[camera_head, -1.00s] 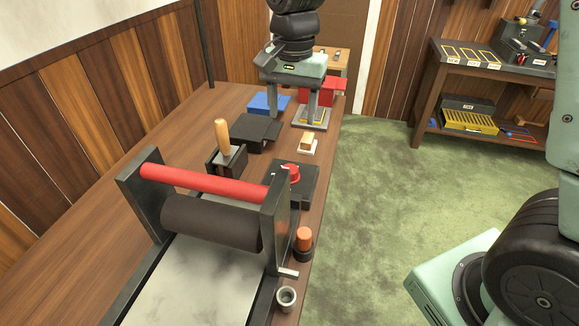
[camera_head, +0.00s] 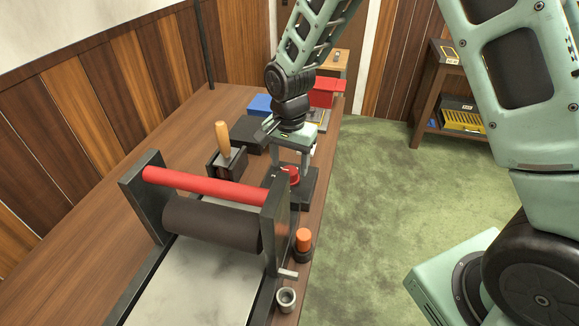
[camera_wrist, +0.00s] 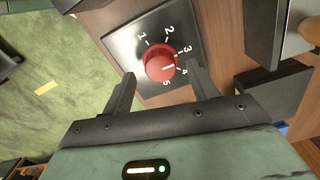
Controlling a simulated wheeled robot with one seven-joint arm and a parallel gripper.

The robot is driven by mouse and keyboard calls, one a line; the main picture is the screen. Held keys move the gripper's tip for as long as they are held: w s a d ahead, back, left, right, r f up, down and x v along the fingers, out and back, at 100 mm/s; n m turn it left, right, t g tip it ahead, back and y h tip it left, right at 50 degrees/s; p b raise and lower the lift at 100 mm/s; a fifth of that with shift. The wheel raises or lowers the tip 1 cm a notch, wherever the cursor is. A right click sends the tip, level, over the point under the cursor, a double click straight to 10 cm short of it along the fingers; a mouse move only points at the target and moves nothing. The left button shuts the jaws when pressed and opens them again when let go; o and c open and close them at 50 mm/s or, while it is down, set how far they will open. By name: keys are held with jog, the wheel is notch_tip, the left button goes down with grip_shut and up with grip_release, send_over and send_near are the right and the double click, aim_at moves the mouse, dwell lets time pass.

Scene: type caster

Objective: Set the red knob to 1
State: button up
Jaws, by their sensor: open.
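The red knob (camera_head: 289,175) sits on a dark square plate near the table's right edge, partly behind the roller frame in the head view. In the wrist view the knob (camera_wrist: 160,58) is ringed by the numbers 1 to 5. A short white mark on it appears to face the side of 4 and 5. My gripper (camera_head: 291,170) is open over the plate. In the wrist view its fingers (camera_wrist: 160,72) stand to the left and right of the knob, with visible gaps. I cannot tell how far above the plate the fingertips are.
A roller frame with a red bar (camera_head: 205,187) stands close in front of the knob plate. A wooden-handled tool (camera_head: 223,140) in a black holder is to the left. An orange-topped button (camera_head: 303,239) and a small grey ring (camera_head: 286,298) sit on the right edge.

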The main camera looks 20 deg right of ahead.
jog(key=shift+f, duration=1.35)
jog(key=c, duration=1)
